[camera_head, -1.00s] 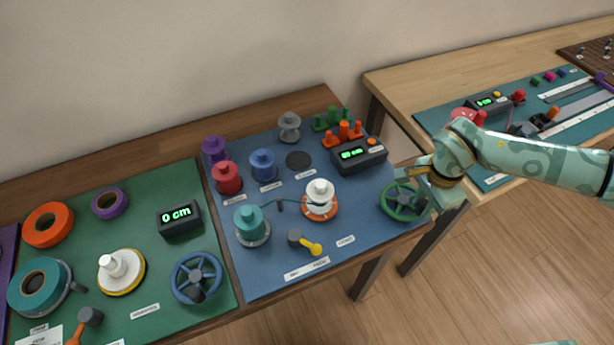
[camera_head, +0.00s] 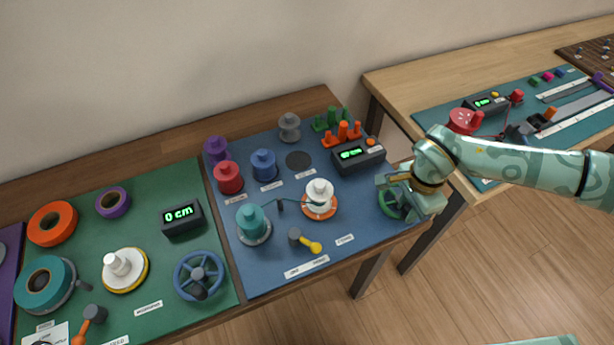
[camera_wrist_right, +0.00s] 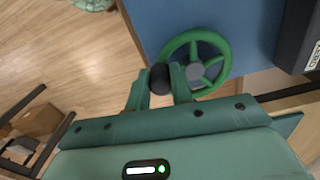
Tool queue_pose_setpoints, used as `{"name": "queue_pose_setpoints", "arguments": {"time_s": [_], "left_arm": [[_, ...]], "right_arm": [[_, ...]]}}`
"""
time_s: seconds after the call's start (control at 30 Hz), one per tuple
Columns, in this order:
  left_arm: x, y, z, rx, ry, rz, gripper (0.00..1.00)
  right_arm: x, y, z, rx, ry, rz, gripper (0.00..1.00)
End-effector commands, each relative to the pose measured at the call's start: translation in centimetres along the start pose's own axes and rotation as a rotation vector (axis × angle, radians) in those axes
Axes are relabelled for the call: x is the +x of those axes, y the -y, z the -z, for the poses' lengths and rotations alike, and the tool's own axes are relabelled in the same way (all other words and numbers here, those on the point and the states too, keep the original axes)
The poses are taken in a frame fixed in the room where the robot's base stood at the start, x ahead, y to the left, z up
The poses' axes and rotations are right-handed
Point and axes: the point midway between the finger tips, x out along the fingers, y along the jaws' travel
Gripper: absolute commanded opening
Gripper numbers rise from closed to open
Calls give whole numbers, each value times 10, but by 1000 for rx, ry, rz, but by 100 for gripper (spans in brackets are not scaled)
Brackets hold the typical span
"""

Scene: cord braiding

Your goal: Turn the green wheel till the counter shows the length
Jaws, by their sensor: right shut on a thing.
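The green wheel (camera_head: 388,205) lies at the right edge of the blue mat, largely covered by my right gripper in the head view. In the right wrist view its green rim and spokes (camera_wrist_right: 222,68) show beside a grey hub. My right gripper (camera_wrist_right: 160,80) is shut on the wheel's dark knob (camera_wrist_right: 160,74), at the rim's left side in that view. The counter (camera_head: 358,157) is a dark box with green lit digits, behind and left of the wheel; its reading is too small to tell. My left gripper is not in view.
The blue mat (camera_head: 290,225) holds several coloured spools, a white bobbin on an orange base (camera_head: 319,200) and a yellow-handled crank (camera_head: 306,242). A green mat to the left has another counter reading 0 cm (camera_head: 182,218) and a blue wheel (camera_head: 199,275).

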Motion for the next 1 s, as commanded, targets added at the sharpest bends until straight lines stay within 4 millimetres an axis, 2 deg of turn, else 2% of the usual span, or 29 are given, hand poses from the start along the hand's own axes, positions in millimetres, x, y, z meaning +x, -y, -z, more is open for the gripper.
{"name": "queue_pose_setpoints", "arguments": {"time_s": [0.23, 0.47, 0.8, 1.0], "left_arm": [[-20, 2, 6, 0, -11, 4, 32], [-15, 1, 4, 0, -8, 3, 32], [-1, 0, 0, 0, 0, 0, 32], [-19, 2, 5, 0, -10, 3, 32]], "right_arm": [[-3, -2, -1, -4, -1, -5, 0], [3, 0, -6, -1, 2, -7, 0], [4, 15, -23, -3, 3, -4, 0], [-3, 13, -23, -1, -1, -5, 0]]}}
